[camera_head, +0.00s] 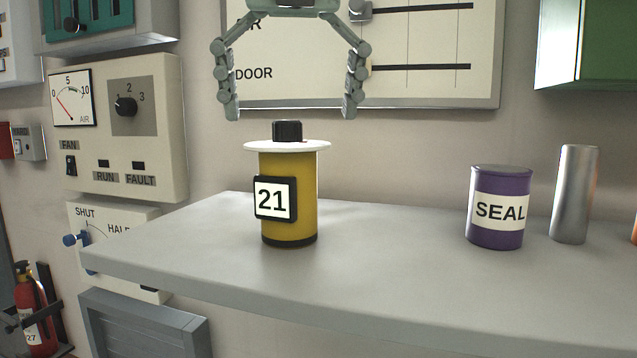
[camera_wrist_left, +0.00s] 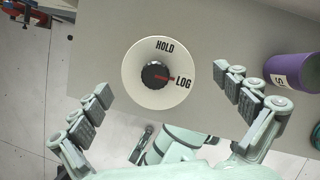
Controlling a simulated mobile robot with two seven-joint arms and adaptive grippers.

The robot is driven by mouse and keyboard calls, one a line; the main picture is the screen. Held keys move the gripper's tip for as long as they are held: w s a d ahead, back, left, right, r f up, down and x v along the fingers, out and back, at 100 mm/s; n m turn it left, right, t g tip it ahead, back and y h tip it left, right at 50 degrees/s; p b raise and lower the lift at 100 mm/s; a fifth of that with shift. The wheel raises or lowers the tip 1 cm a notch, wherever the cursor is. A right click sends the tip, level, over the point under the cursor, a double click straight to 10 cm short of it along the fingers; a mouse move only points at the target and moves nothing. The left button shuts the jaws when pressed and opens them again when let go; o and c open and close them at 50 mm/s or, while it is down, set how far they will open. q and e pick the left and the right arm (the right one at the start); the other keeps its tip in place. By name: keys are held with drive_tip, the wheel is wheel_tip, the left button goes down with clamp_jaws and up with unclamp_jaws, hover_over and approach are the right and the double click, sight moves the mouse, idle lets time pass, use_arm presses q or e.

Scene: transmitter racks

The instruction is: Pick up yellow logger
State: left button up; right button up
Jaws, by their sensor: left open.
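The yellow logger (camera_head: 288,225) stands upright on the grey shelf. It is a yellow cylinder with a white disc top, a black knob and a label reading 21. In the left wrist view, its disc top (camera_wrist_left: 133,90) shows HOLD and LOG, with the knob's red mark toward LOG. My left gripper (camera_head: 291,115) is open and empty above the logger, fingers pointing down on either side of the knob, apart from it. The left gripper's fingers (camera_wrist_left: 160,100) also show in the wrist view, spread to both sides of the disc.
The grey shelf (camera_head: 400,285) also holds a purple SEAL can (camera_head: 497,235) and a silver cylinder (camera_head: 573,195) to the right. Wall panels with a gauge (camera_head: 72,97) stand left and behind. The shelf between logger and can is clear.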

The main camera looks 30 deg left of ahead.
sight(287, 143)
use_arm(q)
drive_tip(key=x, duration=0.7)
drive_tip(key=shift+s+a+f, duration=0.2)
drive_tip(key=shift+c, duration=0.5)
drive_tip(key=c, duration=1.2)
drive_tip(key=shift+c, duration=0.5)
drive_tip(key=shift+r, duration=0.15)
